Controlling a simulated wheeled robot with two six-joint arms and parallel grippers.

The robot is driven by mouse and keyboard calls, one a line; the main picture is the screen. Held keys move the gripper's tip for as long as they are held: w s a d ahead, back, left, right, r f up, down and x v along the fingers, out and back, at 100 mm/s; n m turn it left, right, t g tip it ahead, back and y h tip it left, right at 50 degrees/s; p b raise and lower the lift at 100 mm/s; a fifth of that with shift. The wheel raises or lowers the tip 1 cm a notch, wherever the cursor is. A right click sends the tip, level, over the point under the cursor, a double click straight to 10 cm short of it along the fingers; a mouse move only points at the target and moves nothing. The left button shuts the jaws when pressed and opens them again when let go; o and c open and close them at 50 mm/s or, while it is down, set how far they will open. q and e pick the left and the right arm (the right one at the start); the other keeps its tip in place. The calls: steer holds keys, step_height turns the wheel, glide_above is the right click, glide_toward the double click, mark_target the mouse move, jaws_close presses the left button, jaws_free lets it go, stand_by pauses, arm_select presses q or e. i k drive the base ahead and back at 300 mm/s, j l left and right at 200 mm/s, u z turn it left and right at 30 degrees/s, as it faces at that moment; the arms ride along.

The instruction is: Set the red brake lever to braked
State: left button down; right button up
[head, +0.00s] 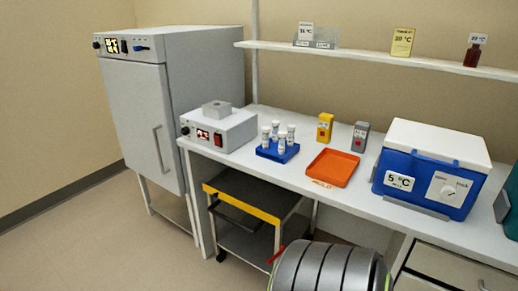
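A small red lever (276,254) shows low in the head view, by the right side of the cart. It slants up to the right, and its lower end is close to a grey ribbed round body. It is too small and partly hidden for me to tell its setting. The cart (242,203) has a yellow front edge, dark shelves and a black caster, and stands partly under the bench. Neither of my grippers is in view.
The grey ribbed round body (327,268) fills the bottom centre. A grey cabinet (140,130) stands left of the white bench (225,163). The bench holds a blue tube rack (277,153), an orange tray (333,167) and a blue cooler (425,185). Floor at lower left is clear.

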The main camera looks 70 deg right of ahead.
mark_target(277, 255)
steer(key=z, duration=2.2)
